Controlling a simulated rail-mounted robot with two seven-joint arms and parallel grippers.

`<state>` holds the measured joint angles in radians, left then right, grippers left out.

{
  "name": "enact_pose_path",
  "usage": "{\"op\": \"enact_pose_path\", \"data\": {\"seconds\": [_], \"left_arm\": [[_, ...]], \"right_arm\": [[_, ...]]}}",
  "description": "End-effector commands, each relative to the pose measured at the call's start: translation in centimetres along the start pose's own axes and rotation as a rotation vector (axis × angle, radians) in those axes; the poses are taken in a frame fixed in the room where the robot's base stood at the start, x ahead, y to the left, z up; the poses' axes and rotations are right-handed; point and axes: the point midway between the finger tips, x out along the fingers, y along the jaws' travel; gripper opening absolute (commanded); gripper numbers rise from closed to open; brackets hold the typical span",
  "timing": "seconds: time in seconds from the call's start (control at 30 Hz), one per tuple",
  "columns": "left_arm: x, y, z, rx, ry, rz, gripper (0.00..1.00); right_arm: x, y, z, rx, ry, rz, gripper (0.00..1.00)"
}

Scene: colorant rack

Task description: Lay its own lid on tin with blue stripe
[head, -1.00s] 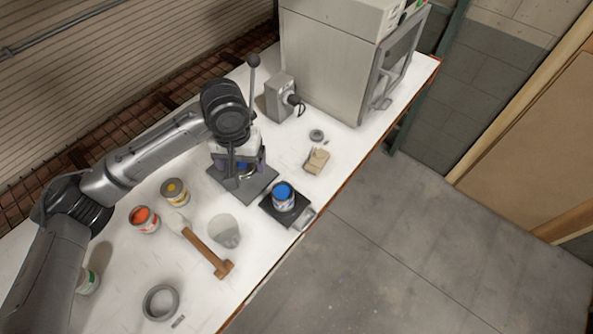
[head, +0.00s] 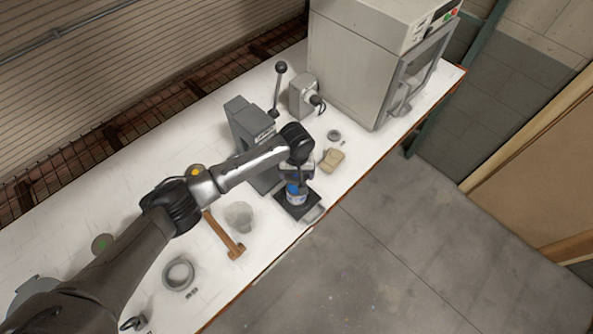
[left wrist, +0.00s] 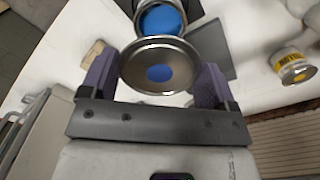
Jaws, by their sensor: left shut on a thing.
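The tin with blue stripe (head: 297,197) stands open on a small dark platform near the table's front edge. Blue paint fills it, and it also shows at the top of the left wrist view (left wrist: 162,19). My left gripper (head: 297,176) is over this tin and hides part of it. In the left wrist view my left gripper (left wrist: 157,78) is shut on the round metal lid (left wrist: 135,68), which has a blue dot in its middle. The lid appears apart from the tin and overlaps its near rim in this view. My right gripper is not in view.
The dark platform (head: 311,213) carries the tin. A grey lever press (head: 245,125) stands behind. A tan block (head: 331,160), a mallet (head: 226,238), a clear cup (head: 239,216) and a grey ring (head: 178,274) lie around. A yellow-labelled tin (left wrist: 293,67) shows in the left wrist view.

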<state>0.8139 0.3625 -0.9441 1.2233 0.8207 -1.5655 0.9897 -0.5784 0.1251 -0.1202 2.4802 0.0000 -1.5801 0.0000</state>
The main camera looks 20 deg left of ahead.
Motion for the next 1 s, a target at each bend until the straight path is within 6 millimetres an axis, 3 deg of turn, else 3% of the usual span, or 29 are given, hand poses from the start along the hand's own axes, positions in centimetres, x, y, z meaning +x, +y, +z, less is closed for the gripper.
{"op": "enact_pose_path", "data": {"seconds": [0.27, 0.6, 1.0], "left_arm": [[-0.3, 0.0, 0.2, 0.0, -0.002, -0.003, 0.6], [3.2, 0.0, 0.2, 0.0, -0.002, -0.002, 0.6], [5.4, 0.0, 0.2, 0.001, 0.0, -0.003, 0.6]], "right_arm": [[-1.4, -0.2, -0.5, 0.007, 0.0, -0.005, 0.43], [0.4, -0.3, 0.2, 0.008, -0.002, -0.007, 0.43], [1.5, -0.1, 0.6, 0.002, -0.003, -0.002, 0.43]]}}
